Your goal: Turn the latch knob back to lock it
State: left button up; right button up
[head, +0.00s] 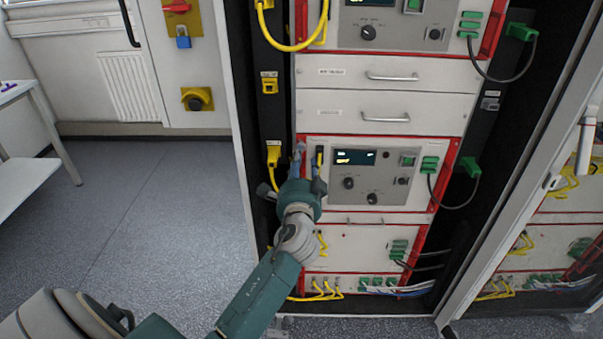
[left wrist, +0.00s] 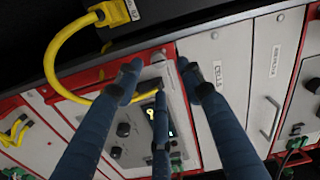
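My left gripper (head: 308,160) is at the left edge of the grey front panel of the middle cycler unit (head: 392,155). Its fingers are apart, with nothing clearly held; they also show in the left wrist view (left wrist: 159,72). A small black part (left wrist: 157,58) with a yellow cable (left wrist: 62,50) running to it lies beyond the fingertips. I cannot tell whether this black part is the latch knob. Two round black knobs (head: 348,183) (head: 372,198) sit on the panel to the right of the gripper. My right gripper is not in view.
Closed drawers (head: 345,73) with metal handles are above the unit. Green plugs with black cables (head: 437,195) are at its right. The open cabinet door (head: 520,190) stands at the right. Free floor (head: 150,200) is at the left.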

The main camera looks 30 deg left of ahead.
pick_arm(q)
jog(key=v, duration=0.6)
jog(key=shift+w, duration=0.1)
jog(key=s+d+f+g+h, duration=0.1)
jog(key=d+f+g+h, duration=0.15)
jog(key=f, duration=0.95)
jog(key=s+d+f+g+h, duration=0.1)
jog(key=d+f+h, duration=0.15)
jog(key=f, duration=1.05)
jog(key=s+d+f+g+h, duration=0.15)
jog(key=s+f, duration=0.25)
jog(key=f, duration=0.4)
jog(key=s+d+f+g, duration=0.25)
jog(key=s+f, duration=0.25)
jog(key=f, duration=0.4)
jog(key=s+d+f+n+g+h, duration=0.2)
jog(key=s+d+f+n+g, duration=0.15)
jog(key=s+f, duration=1.45)
jog(key=s+f+n+g, duration=0.1)
jog(key=s+f, duration=0.1)
jog(key=s, duration=0.9)
jog(key=s+f+n+g, duration=0.2)
jog(key=s, duration=0.9)
jog(key=shift+d+f+h, duration=0.25)
jog(key=shift+f+h, duration=0.1)
jog(key=shift+f, duration=0.05)
jog(key=shift+s, duration=0.1)
